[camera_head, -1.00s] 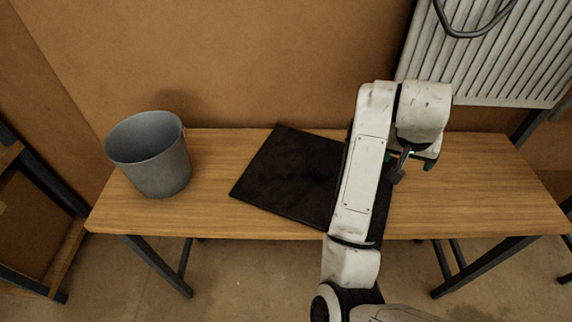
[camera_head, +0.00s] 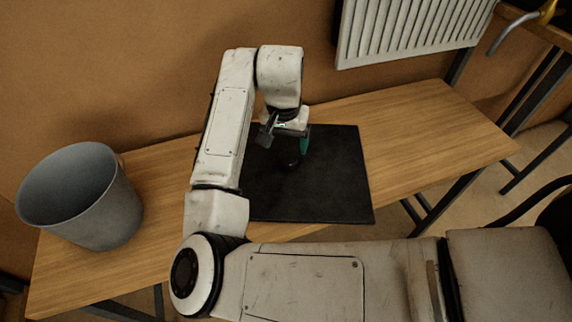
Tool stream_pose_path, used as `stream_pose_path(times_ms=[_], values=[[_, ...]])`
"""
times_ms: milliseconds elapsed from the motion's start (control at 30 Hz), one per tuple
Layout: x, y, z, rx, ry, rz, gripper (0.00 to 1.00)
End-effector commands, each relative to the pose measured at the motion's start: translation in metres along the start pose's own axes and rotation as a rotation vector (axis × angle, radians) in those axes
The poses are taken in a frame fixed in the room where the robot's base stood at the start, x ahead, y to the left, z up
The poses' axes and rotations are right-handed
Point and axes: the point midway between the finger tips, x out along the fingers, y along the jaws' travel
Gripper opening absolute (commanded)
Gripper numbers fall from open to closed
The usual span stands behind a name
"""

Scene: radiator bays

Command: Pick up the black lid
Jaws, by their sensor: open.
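A small dark shape (camera_head: 291,161), which looks like the black lid, is on the black mat (camera_head: 338,185) in the head view. Its outline is hard to make out, black on black. My gripper (camera_head: 287,145) is open and points down over the mat, just above this dark shape. One green finger shows on its right side; the other is mostly hidden behind a grey part of my wrist. I cannot tell whether the fingers touch the dark shape.
A grey bucket (camera_head: 118,210) stands on the left of the wooden bench (camera_head: 425,135). A white radiator (camera_head: 405,28) hangs on the wall behind. The bench to the right of the mat is clear. A shelf frame stands at the far right.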

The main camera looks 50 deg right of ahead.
Motion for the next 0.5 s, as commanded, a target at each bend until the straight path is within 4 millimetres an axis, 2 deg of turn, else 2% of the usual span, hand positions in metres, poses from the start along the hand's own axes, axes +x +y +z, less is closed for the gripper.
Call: stream_pose_path(times_ms=[133,333,500], values=[[0.012,0.001,0.003,-0.001,0.000,0.001,0.81],[0.041,0.004,0.008,-0.001,-0.002,0.001,0.81],[0.053,0.004,0.008,-0.001,0.000,0.000,0.81]])
